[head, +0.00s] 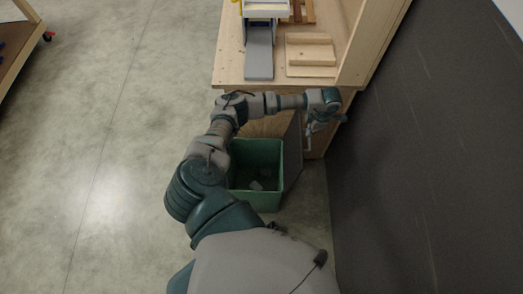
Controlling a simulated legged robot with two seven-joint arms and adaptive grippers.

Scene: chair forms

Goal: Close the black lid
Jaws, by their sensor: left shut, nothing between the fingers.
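A green bin (268,197) stands on the floor in front of the wooden bench, with its top open and a few small grey pieces inside. The black lid (293,158) shows as a dark panel standing up along the bin's right side. My left arm reaches over the bin's far left side and across its back. My left gripper (311,133) is shut and empty, pointing down at the right side of the lid, near its upper part. I cannot tell whether it touches the lid. My right gripper is out of view.
A wooden bench (229,76) with a grey ramp and a wooden block stands behind the bin. A dark wall panel (425,170) runs along the right. A wooden shelf is at the upper left. The concrete floor (110,130) at left is clear.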

